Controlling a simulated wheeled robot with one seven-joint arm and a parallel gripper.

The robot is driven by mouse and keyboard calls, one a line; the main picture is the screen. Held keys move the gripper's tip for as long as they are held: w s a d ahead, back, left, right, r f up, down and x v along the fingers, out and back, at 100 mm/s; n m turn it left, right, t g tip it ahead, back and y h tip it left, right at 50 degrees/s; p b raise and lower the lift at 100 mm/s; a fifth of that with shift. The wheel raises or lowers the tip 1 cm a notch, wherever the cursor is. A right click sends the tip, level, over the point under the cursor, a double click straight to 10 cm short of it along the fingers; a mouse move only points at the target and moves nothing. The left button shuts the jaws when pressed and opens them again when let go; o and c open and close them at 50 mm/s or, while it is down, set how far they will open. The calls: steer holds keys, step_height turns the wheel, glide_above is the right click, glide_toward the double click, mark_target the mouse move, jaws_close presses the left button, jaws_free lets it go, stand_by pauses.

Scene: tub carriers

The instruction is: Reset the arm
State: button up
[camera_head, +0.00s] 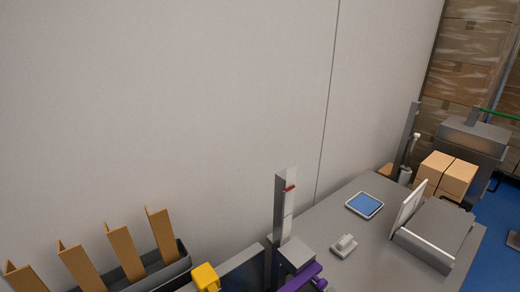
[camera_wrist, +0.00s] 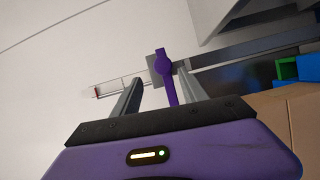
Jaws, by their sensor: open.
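My gripper (camera_wrist: 160,75) shows in the wrist view, with its purple body at the bottom and two grey fingers spread apart. It is open, with nothing held between the fingers. A purple lever with a rounded end (camera_wrist: 164,64) appears between the fingertips in the picture; I cannot tell how far beyond them it lies.
A grey bench (camera_head: 375,245) carries a blue-screened tablet (camera_head: 364,205), a small grey block (camera_head: 343,245) and a grey device with an upright panel (camera_head: 435,235). Cardboard boxes (camera_head: 447,175) stand behind. Tan dividers (camera_head: 124,250) rise from a dark rack at left. The wall is close behind.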

steer(key=s+a+r+m+h, duration=0.15)
steer(key=s+m, duration=0.35)
steer(key=s, duration=0.5)
steer(key=s+a+r+m+h, duration=0.15)
steer(key=s+m, duration=0.35)
steer(key=s, duration=0.6)
steer(key=s+d+r+m+g, duration=0.2)
steer(key=s+r+m+g, duration=0.1)
steer(key=s+r+m, duration=0.6)
steer(key=v, duration=0.4)
steer(key=shift+s+r, duration=0.3)
steer(key=shift+s, duration=0.05)
